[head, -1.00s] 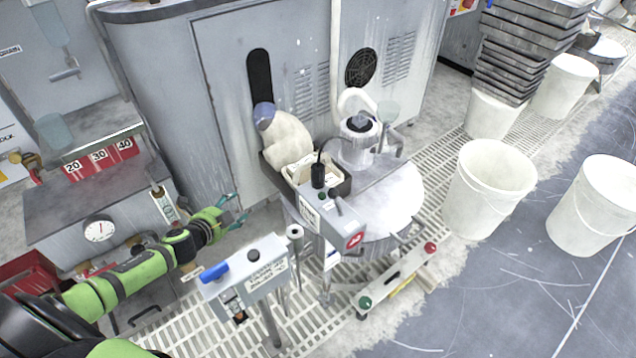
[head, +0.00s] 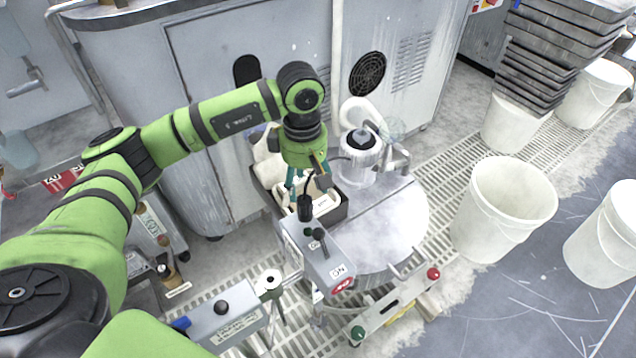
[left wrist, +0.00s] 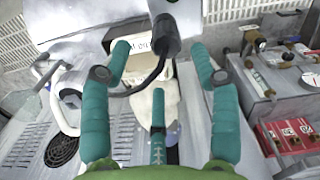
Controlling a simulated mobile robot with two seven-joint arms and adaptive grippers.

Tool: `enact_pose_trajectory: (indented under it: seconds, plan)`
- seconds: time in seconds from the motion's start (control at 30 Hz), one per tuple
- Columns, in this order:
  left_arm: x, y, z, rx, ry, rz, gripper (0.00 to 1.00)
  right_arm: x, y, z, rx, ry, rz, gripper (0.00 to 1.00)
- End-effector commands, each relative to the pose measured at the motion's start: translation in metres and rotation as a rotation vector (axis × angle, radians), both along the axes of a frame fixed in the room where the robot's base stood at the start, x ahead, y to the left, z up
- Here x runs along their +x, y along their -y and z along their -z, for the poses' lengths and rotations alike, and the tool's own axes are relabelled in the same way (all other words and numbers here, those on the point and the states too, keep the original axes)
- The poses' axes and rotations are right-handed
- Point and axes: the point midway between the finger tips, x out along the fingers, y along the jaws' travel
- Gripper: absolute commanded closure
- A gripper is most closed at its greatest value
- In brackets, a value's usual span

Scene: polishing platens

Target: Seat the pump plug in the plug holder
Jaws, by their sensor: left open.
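The black pump plug (head: 305,208) stands upright on a grey control box (head: 318,257), with a black cable leaving it. In the left wrist view the plug (left wrist: 166,36) shows near the top, between the finger directions. My left gripper (head: 308,182) points down just above and behind the plug. Its teal fingers (left wrist: 161,48) are spread, and I see no grip on the plug; contact cannot be told. A small pale round cup with a dark opening (head: 270,281), apparently the plug holder, stands beside a second grey box and looks empty. My right gripper is out of view.
The second grey box (head: 222,322) has a black knob and blue part. A dark-rimmed tray (head: 338,212) and a round platen (head: 395,222) lie right of the plug. A pump-like white canister (head: 360,150) stands behind. White buckets (head: 503,215) are at right.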

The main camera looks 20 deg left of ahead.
Motion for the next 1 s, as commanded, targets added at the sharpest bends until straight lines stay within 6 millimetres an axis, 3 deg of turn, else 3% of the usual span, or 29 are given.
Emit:
enact_pose_trajectory:
  seconds: [0.27,0.53,0.87,1.0]
  plan:
    - [-0.002,-0.001,0.024,0.016,-0.002,0.008,0.38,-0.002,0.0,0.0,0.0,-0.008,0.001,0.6]
    - [-0.005,-0.001,0.063,0.013,-0.001,0.006,0.38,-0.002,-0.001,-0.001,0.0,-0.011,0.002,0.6]
    - [-0.005,-0.001,0.069,0.013,0.002,0.006,0.38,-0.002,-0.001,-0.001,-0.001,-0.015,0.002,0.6]
    - [-0.005,-0.001,0.069,0.012,0.001,0.006,0.94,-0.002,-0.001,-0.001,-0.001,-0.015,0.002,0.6]
